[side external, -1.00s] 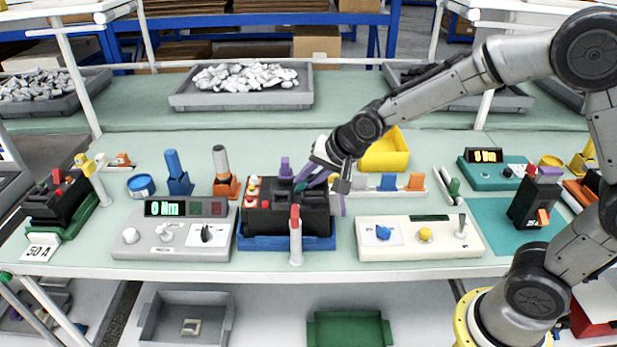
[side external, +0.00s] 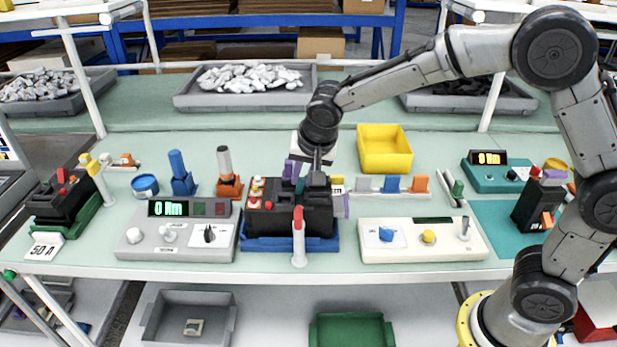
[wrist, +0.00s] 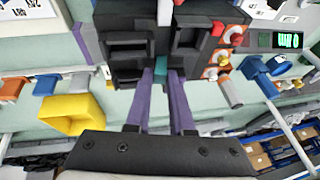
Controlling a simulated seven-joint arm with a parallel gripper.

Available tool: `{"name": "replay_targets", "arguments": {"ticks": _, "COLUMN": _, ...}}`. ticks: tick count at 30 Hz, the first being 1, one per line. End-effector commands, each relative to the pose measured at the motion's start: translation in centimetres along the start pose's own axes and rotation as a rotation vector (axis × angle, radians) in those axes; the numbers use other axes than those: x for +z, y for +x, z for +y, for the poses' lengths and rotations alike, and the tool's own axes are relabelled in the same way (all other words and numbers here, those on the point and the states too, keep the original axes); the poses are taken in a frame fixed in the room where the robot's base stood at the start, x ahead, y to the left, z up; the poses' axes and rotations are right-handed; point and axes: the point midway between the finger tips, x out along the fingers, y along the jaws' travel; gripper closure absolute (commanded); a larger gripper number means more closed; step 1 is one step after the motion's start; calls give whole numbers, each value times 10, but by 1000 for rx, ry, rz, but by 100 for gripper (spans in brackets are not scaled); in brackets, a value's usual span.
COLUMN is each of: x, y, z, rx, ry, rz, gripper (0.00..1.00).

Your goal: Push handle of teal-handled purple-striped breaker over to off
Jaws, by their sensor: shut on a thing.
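The black breaker (side external: 318,222) sits in a blue cradle (side external: 272,244) at the middle of the bench. In the side view my wrist stands over the back of the breaker and partly hides the handle and fingers. I cannot tell the handle's exact position.
A red-topped white post (side external: 298,240) stands just in front of the breaker. A grey tester (side external: 178,236) is to the left and a cream panel (side external: 420,240) to the right. A yellow bin (side external: 385,150) and coloured clips stand behind.

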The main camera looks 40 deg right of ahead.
Motion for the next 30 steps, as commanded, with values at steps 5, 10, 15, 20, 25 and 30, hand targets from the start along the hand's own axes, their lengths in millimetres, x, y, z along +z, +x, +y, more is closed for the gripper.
{"name": "replay_targets", "arguments": {"ticks": 5, "x": 1, "y": 1, "z": -16, "rx": 150, "ry": -68, "rz": 2, "gripper": 100}}
{"name": "replay_targets", "arguments": {"ticks": 10, "x": 2, "y": 4, "z": -26, "rx": 298, "ry": -127, "rz": 2, "gripper": 100}}
{"name": "replay_targets", "arguments": {"ticks": 15, "x": 3, "y": 8, "z": -34, "rx": 432, "ry": -182, "rz": 2, "gripper": 100}}
{"name": "replay_targets", "arguments": {"ticks": 20, "x": 4, "y": 10, "z": -40, "rx": 535, "ry": -224, "rz": 3, "gripper": 100}}
{"name": "replay_targets", "arguments": {"ticks": 25, "x": 5, "y": 13, "z": -44, "rx": 616, "ry": -256, "rz": 2, "gripper": 100}}
{"name": "replay_targets", "arguments": {"ticks": 30, "x": 6, "y": 14, "z": -46, "rx": 663, "ry": -276, "rz": 2, "gripper": 100}}
